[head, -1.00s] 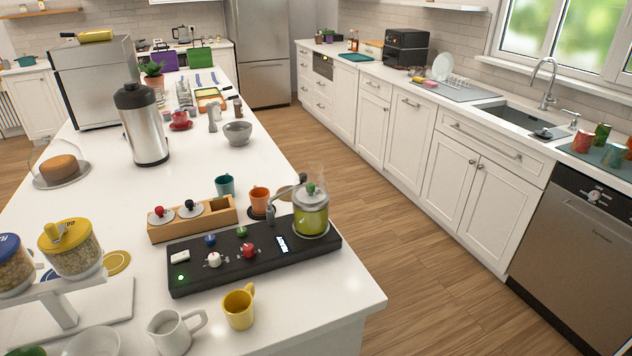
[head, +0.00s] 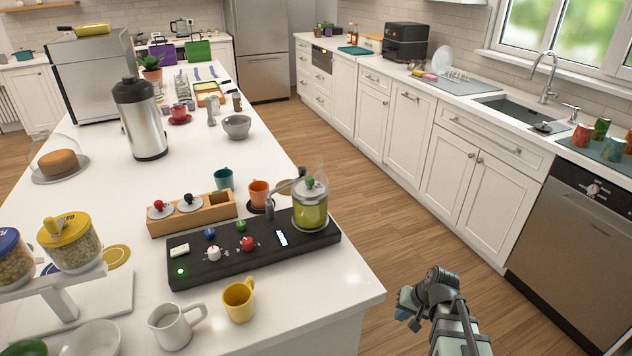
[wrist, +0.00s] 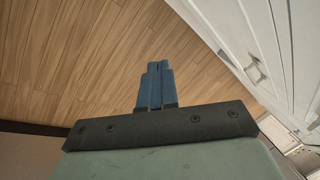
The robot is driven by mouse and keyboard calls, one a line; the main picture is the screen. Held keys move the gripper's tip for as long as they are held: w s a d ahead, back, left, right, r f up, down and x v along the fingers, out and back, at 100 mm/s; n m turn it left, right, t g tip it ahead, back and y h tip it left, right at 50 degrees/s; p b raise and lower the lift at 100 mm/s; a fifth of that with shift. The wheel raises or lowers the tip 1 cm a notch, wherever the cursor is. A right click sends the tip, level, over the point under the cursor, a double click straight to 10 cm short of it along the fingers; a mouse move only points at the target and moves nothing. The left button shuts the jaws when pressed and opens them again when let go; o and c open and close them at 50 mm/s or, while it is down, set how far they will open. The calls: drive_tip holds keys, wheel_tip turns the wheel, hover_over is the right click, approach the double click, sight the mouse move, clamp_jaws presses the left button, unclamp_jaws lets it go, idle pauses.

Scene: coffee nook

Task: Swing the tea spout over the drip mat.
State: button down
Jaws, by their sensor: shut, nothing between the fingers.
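The glass tea pot (head: 311,207) with green liquid and a green knob stands at the right end of the black console (head: 215,265). The grey tea spout (head: 286,186) reaches left from the pot, and its outer end hangs down beside the orange cup (head: 258,191). A dark round mat (head: 250,208), seemingly the drip mat, shows partly under the orange cup. My gripper (head: 403,304) is low at the right, over the floor and apart from the console. In the wrist view its blue fingers (wrist: 154,85) are shut and empty.
A wooden holder (head: 193,222) with red- and black-knobbed lids and a teal cup (head: 223,179) stand behind the console. A yellow mug (head: 239,300) and a white pitcher (head: 174,326) stand in front. The counter edge lies between gripper and console.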

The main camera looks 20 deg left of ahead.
drive_tip(key=w+a+r+m+t+y, duration=0.15)
drive_tip(key=a+r+y, duration=0.4)
drive_tip(key=r, duration=0.65)
drive_tip(key=w+a+r+y, duration=0.35)
drive_tip(key=a+r, duration=0.25)
drive_tip(key=r, duration=0.5)
drive_tip(key=w+a+r+m+y, duration=0.1)
drive_tip(key=a+r+y, duration=0.4)
drive_tip(key=r, duration=0.7)
drive_tip(key=a, duration=0.4)
drive_tip(key=w+a, duration=0.1)
drive_tip(key=a, duration=0.3)
drive_tip(key=w+a, duration=0.1)
drive_tip(key=a, duration=0.4)
drive_tip(key=shift+w+f, duration=0.1)
drive_tip(key=shift+w, duration=0.05)
drive_tip(key=shift+a, duration=0.1)
